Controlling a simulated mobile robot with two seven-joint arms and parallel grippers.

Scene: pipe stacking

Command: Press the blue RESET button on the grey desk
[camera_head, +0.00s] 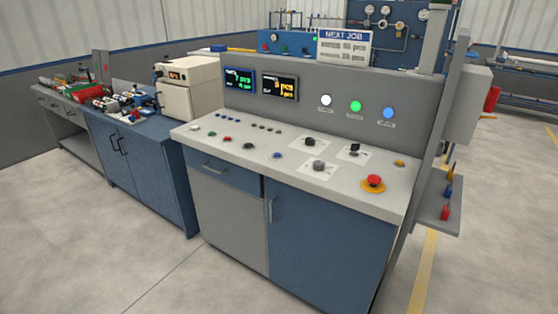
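The grey control desk (290,182) stands in the middle of the head view, with its sloping top facing me. A small bluish button (277,155) sits near the middle of the top's front part. Its label is too small to read, so I cannot confirm that it says RESET. A round blue light (388,113) glows on the upright back panel, beside a green light (356,106) and a white light (325,100). Neither of my grippers is in view.
A red mushroom button (373,182) on a yellow base is at the desk's front right. Dark knobs (318,166) sit on white plates nearby. A blue cabinet bench (130,160) adjoins on the left. A side shelf (438,216) juts out right. The floor in front is clear.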

